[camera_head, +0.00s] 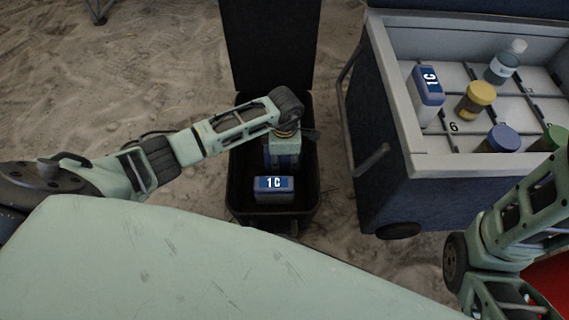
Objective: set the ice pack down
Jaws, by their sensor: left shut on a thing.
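My left gripper (283,158) points down into the open black case (236,190) on the ground. It is shut on an ice pack (286,162), a blue piece mostly hidden under the gripper and low inside the case. I cannot tell whether it touches the case floor. A second ice pack (273,190), blue-grey with a white "10"-like label, stands in the front part of the case, just in front of the gripper. My right arm shows at the lower right, but its gripper is out of view.
The case's lid (268,45) stands open behind. To the right is a wheeled cooler (385,90) with a divided tray holding another ice pack (428,95), a yellow-capped jar (474,100), a clear bottle (503,65) and blue- and green-lidded jars. Sandy ground lies left of the case.

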